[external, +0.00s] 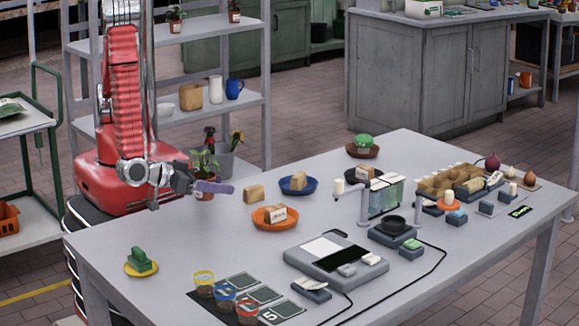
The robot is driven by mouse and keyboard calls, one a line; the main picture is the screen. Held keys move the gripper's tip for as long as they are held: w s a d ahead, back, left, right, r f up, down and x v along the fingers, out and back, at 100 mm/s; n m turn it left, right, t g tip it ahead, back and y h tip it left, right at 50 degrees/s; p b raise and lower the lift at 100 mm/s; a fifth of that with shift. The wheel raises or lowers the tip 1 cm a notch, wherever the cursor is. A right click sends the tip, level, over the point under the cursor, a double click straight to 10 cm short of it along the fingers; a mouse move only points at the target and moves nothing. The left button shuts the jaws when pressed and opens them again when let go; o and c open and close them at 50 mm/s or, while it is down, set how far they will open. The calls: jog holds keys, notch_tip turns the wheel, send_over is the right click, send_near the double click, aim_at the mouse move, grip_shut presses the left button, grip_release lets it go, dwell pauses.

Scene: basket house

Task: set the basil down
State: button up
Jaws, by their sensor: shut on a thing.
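The basil (203,162) is a leafy green plant in a small reddish-brown pot, at the far left part of the grey table. My gripper (212,187) reaches in from the left and is shut on the basil's pot. A purple finger crosses in front of the pot and hides much of it. The plant looks upright. I cannot tell whether the pot's bottom touches the table (170,235) or hangs just above it.
A cardboard-coloured block (254,193), an orange bowl (275,218) and a blue bowl (298,186) stand right of the basil. A yellow plate (141,268) with a green item is at the front left. Table between that plate and the basil is clear.

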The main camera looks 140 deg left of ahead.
jog(key=shift+f, duration=1)
jog(key=o, duration=1.2)
jog(key=shift+f, duration=0.1)
jog(key=shift+c, duration=0.2)
jog(key=v, duration=1.2)
